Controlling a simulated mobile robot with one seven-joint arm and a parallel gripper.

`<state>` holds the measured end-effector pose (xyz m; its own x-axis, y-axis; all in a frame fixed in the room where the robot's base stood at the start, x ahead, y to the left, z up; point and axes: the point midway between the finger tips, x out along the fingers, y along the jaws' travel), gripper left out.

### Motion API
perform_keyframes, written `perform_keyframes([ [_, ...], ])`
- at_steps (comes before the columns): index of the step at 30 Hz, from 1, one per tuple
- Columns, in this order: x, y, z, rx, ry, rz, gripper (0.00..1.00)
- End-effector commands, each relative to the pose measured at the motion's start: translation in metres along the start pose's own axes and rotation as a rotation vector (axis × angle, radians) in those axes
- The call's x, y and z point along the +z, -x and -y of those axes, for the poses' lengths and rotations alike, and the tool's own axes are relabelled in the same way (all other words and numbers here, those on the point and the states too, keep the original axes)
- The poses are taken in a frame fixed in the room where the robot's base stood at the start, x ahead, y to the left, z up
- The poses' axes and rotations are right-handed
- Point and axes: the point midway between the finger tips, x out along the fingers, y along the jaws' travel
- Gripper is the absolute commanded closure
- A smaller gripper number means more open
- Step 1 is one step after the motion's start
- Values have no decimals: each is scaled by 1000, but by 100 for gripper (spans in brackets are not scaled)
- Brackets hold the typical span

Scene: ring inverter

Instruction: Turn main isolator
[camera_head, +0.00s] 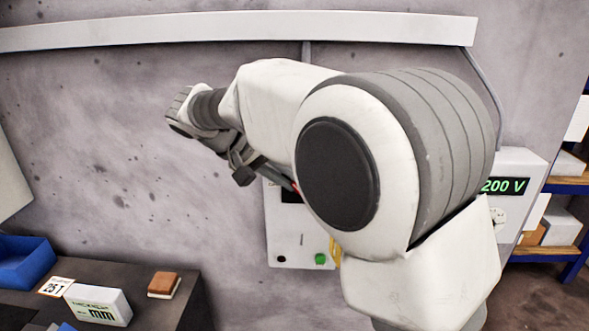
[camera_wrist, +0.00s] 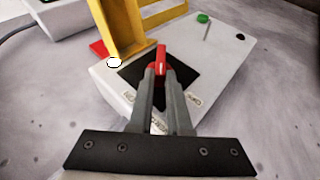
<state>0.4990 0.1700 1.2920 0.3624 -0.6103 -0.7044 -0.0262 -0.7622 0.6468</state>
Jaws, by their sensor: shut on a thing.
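The main isolator is a red handle (camera_wrist: 161,58) on a black plate (camera_wrist: 187,74) on a white wall box. In the wrist view my gripper (camera_wrist: 161,75) is shut on the red handle, with a grey finger on each side of it. In the head view the white box (camera_head: 300,236) is partly hidden behind my arm, and the fingertips and handle are mostly hidden there. A yellow bracket (camera_wrist: 122,30) stands beside the handle, at its left in the wrist view. A small printed label lies by the fingers, mostly covered.
The box carries a green button (camera_wrist: 203,18) and a dark round spot (camera_wrist: 240,37). A second white box with a "200 V" display (camera_head: 505,186) is at right. A dark bench (camera_head: 185,300) with a blue bin (camera_head: 22,262) and small boxes is at lower left.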

Motion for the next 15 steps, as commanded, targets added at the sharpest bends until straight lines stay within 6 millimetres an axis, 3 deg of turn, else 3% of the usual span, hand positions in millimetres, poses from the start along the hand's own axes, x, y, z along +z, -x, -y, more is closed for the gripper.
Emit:
perform_keyframes([
  [15, 2, -4, 22, 453, 190, -2, 100],
])
